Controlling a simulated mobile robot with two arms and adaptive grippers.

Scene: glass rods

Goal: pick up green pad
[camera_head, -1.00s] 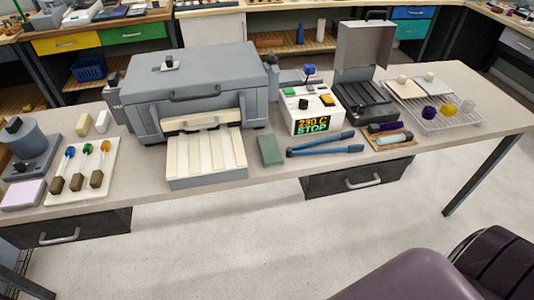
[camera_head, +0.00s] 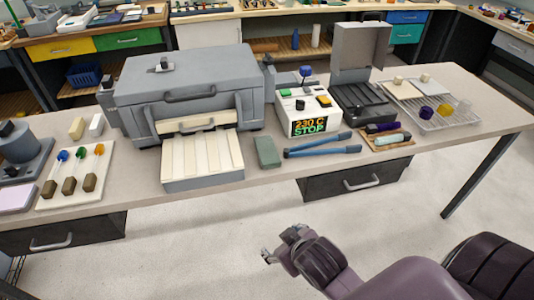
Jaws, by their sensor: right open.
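The green pad (camera_head: 267,152) is a small grey-green block lying on the table near its front edge. It sits between the kiln's pale ribbed tray (camera_head: 203,180) and the blue-handled tool (camera_head: 322,146). My right gripper (camera_head: 268,257) shows at the lower middle, in front of the table and apart from the pad. It is open and nothing shows between its fingers. My left gripper is not in the picture.
A control box (camera_head: 306,115) reading "230 C STOP" stands behind the pad. The large grey kiln (camera_head: 190,88) is at left. A wire rack (camera_head: 432,113) is at right. The floor before the table (camera_head: 200,245) is clear.

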